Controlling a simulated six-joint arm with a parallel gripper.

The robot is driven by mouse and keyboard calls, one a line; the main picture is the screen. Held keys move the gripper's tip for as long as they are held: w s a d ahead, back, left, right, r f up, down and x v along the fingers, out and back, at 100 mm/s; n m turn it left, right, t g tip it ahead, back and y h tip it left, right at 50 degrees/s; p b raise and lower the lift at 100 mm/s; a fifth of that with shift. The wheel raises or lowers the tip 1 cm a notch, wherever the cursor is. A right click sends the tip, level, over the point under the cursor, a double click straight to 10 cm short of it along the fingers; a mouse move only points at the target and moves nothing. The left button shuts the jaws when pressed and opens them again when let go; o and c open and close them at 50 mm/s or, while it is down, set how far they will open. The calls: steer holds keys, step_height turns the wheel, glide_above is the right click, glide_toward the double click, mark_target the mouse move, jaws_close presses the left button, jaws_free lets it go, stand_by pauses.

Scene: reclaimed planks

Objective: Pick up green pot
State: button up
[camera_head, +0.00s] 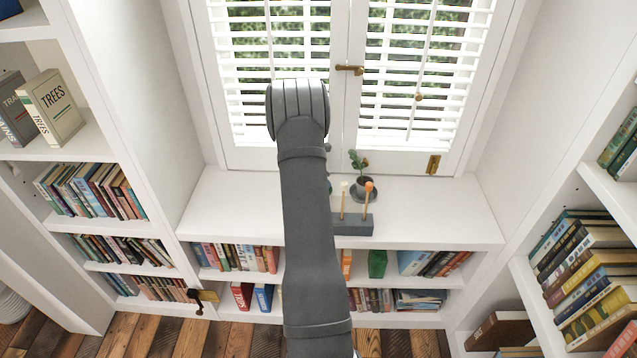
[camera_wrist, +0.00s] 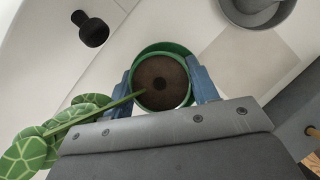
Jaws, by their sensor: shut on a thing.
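The green pot (camera_wrist: 163,48) is round, with brown soil inside, and shows in the wrist view. A stem and large patterned green leaves (camera_wrist: 30,150) reach out from it to the lower left. My gripper (camera_wrist: 164,90) has its blue fingers on opposite sides of the pot, shut on it. In the head view my own arm hides the gripper and the green pot. I cannot tell from these views whether the pot touches the surface beneath.
A small plant in a dark pot (camera_head: 365,184) stands on the white shelf top (camera_head: 440,215). In front of it is a grey block (camera_head: 352,227) with upright wooden-handled tools. Shuttered windows stand behind. A black round object (camera_wrist: 91,29) shows in the wrist view. The shelf's left side is clear.

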step_height(320, 180, up, 4)
steer(key=shift+f, duration=0.1)
steer(key=s+d+r, duration=0.5)
steer(key=d+r, duration=0.5)
steer(key=shift+s+d, duration=0.2)
stand_by(0.3)
steer(key=w+a+f+n, duration=0.1)
steer(key=a+f, duration=0.2)
steer(key=w+a+f+n+y, duration=0.1)
steer(key=w+a+f, duration=0.1)
steer(key=a+f, duration=0.2)
steer(key=w+a+f+n+t+y, duration=0.1)
steer(key=w+a+f+n, duration=0.1)
steer(key=a+f, duration=0.1)
steer(key=shift+w+a+f, duration=0.2)
steer(key=shift+w+f, duration=0.05)
steer(key=shift+f, duration=1.5)
steer(key=o, duration=1.4)
steer(key=shift+c, duration=0.2)
